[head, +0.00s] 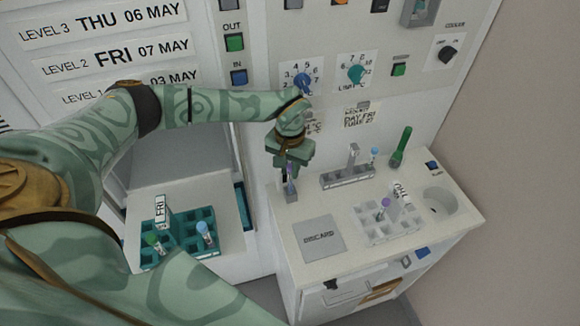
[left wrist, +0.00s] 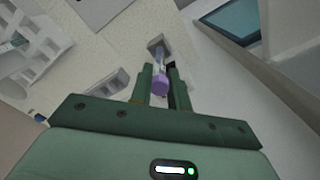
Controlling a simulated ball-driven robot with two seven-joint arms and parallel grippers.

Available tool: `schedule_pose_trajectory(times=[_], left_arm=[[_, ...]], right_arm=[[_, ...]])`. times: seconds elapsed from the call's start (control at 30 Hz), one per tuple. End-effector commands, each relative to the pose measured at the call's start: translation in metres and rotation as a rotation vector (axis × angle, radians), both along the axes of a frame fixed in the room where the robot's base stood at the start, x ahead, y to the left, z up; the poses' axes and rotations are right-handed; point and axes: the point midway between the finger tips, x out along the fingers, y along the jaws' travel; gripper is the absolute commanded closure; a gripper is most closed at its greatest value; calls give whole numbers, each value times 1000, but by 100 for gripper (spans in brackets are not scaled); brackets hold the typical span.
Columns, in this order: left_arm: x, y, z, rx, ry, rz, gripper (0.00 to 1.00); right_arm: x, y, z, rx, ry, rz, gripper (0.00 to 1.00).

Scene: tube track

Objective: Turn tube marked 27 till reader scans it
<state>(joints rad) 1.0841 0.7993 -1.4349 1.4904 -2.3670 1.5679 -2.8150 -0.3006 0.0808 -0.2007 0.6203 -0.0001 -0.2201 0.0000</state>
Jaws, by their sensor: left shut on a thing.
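A purple-capped tube (head: 290,172) stands upright over a small grey block (head: 291,197) at the left end of the white counter. My left gripper (head: 289,163) reaches down from above and is shut on this tube near its cap. In the left wrist view the purple cap (left wrist: 160,86) sits between the two green fingers, with the grey block (left wrist: 156,44) just beyond. The number on the tube cannot be read, and I cannot tell whether its foot is in the block. A wall card (head: 358,117) reads DAY FRI and what looks like TUBE 27. My right gripper is not in view.
A flat DISCARD pad (head: 321,240) lies in front of the block. A grey rack (head: 346,179), a white rack (head: 372,235) with another purple-capped tube (head: 384,203), and a green tube (head: 400,146) stand to the right. A teal tray (head: 180,260) with tubes is at left.

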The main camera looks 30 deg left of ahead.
Motion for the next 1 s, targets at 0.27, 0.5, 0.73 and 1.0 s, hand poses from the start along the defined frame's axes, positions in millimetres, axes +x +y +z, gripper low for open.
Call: schedule_pose_trajectory(times=[0.27,0.5,0.73,1.0], left_arm=[[0,0,-5,0,0,0,98],[0,0,-12,0,0,-1,98],[0,0,-13,0,-1,-1,98],[0,1,-13,1,-1,1,57]], right_arm=[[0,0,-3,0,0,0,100],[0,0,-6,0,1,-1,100],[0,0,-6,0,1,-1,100],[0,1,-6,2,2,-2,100]])
